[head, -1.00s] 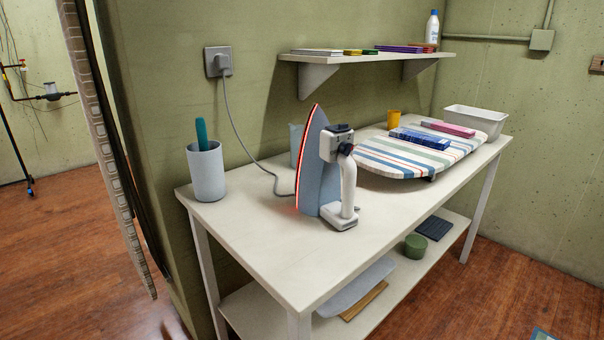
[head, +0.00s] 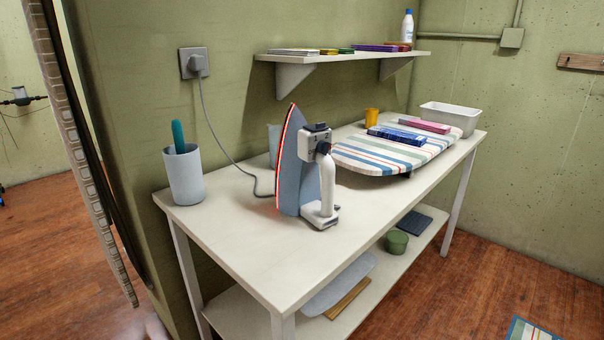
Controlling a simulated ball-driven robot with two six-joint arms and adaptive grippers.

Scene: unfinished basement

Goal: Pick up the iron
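The iron (head: 290,165) stands upright on its heel on the white table, in the middle of the head view. Its blue-grey soleplate faces left and its edge glows red. Its white handle (head: 327,183) faces right. A grey cord runs from behind the iron to a wall outlet (head: 194,63), where it is plugged in. Neither of my grippers shows in the view.
The white table (head: 235,237) has clear room in front of the iron. A cup (head: 184,176) holding a teal-handled thing stands left. A striped ironing board (head: 372,158) with two boxes lies right. A shelf (head: 340,57) hangs above. A mat (head: 533,331) lies on the floor.

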